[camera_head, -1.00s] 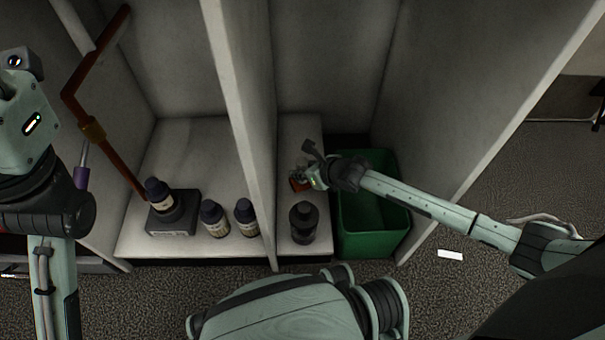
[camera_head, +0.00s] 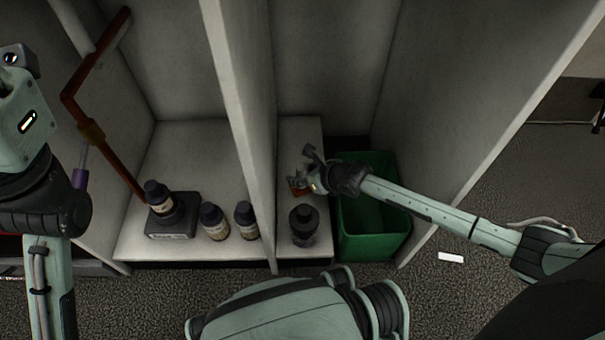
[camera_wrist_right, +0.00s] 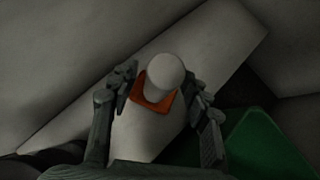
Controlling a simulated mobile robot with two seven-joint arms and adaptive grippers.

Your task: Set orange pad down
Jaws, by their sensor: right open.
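The orange pad (camera_head: 300,192) lies on the narrow white shelf between the partition and the green bin, partly hidden by my right gripper in the head view. In the right wrist view the orange pad (camera_wrist_right: 141,97) shows around the foot of a pale, round-topped cylinder (camera_wrist_right: 165,70), which appears to stand on it. My right gripper (camera_wrist_right: 160,95) is open, with one finger on each side of the pad and cylinder and visible gaps between. It also shows in the head view (camera_head: 305,181). My left arm is at the left edge; its fingers are out of view.
A dark bottle (camera_head: 304,226) stands close in front of the pad. The green bin (camera_head: 372,247) stands right of the shelf. Left of the partition (camera_head: 243,120) are two bottles (camera_head: 213,222) (camera_head: 246,221) and a dark-capped bottle (camera_head: 159,197) on a grey device (camera_head: 172,227).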

